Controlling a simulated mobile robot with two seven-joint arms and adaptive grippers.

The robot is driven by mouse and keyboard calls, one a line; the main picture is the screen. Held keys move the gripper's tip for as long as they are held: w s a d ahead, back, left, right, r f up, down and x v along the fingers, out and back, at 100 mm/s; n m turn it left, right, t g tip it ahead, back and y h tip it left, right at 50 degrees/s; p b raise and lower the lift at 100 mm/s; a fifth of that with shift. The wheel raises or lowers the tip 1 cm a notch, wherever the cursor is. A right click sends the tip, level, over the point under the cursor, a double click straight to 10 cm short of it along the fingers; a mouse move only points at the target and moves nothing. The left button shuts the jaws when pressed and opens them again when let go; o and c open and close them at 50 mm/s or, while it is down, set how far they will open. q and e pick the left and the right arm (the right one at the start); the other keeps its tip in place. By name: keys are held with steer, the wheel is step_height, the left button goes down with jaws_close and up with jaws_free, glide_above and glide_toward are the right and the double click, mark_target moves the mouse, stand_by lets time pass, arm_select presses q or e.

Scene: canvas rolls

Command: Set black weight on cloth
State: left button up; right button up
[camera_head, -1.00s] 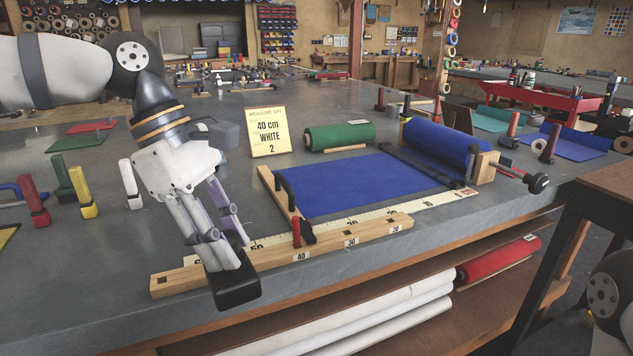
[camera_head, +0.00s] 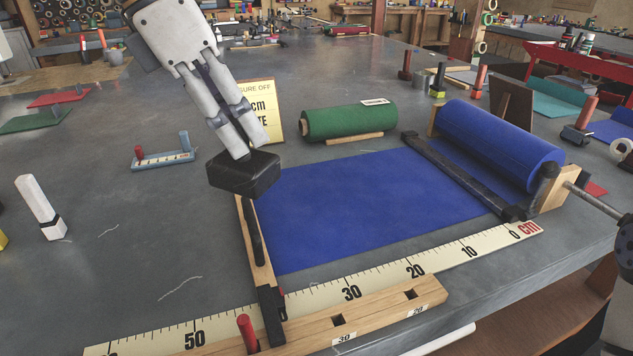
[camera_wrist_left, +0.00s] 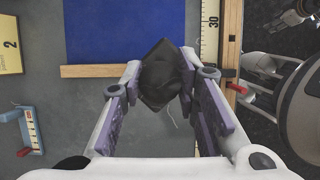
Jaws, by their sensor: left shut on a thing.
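My left gripper (camera_head: 241,130) is shut on the black weight (camera_head: 244,175), a dark block held in the air. In the head view the weight is near the far left corner of the blue cloth (camera_head: 350,205). In the left wrist view the weight (camera_wrist_left: 161,77) hangs between the fingers and overlaps the cloth's edge (camera_wrist_left: 125,30) and the wooden bar (camera_wrist_left: 90,71). The cloth lies flat, drawn from the blue roll (camera_head: 500,145). Pale and dark parts at the right of the wrist view may include my right gripper; its jaws cannot be made out.
A cm ruler (camera_head: 350,290) and a slotted wooden rail (camera_head: 375,317) with a red peg (camera_head: 246,333) run along the front. A yellow sign (camera_head: 262,105) and a green roll (camera_head: 350,121) stand behind the cloth. A black bar (camera_head: 462,178) crosses its right part. The cloth's middle is clear.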

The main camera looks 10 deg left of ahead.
arm_select(q)
steer(key=shift+w+d+r, duration=0.1)
steer(key=shift+w+r, duration=0.05)
steer(key=shift+w, duration=0.1)
steer(key=w+d+f+b, duration=0.1)
steer(key=w+f, duration=0.3)
steer(key=w+d+f, duration=0.1)
steer(key=w+f, duration=0.3)
steer(key=w+d+f+b, duration=0.1)
steer(key=w+d+f, duration=0.1)
steer(key=w+f, duration=0.2)
steer(key=shift+w+b, duration=0.3)
steer(key=shift+w, duration=0.05)
steer(key=shift+f, duration=0.3)
arm_select(e)
steer(key=shift+g, duration=0.8)
steer(key=s+f, duration=0.3)
steer(key=shift+s+f, duration=0.1)
steer(key=shift+s, duration=0.2)
arm_select(q)
steer(key=shift+f, duration=0.15)
steer(key=o, duration=1.2)
steer(key=shift+s+f, duration=0.1)
steer(key=shift+c, duration=0.2)
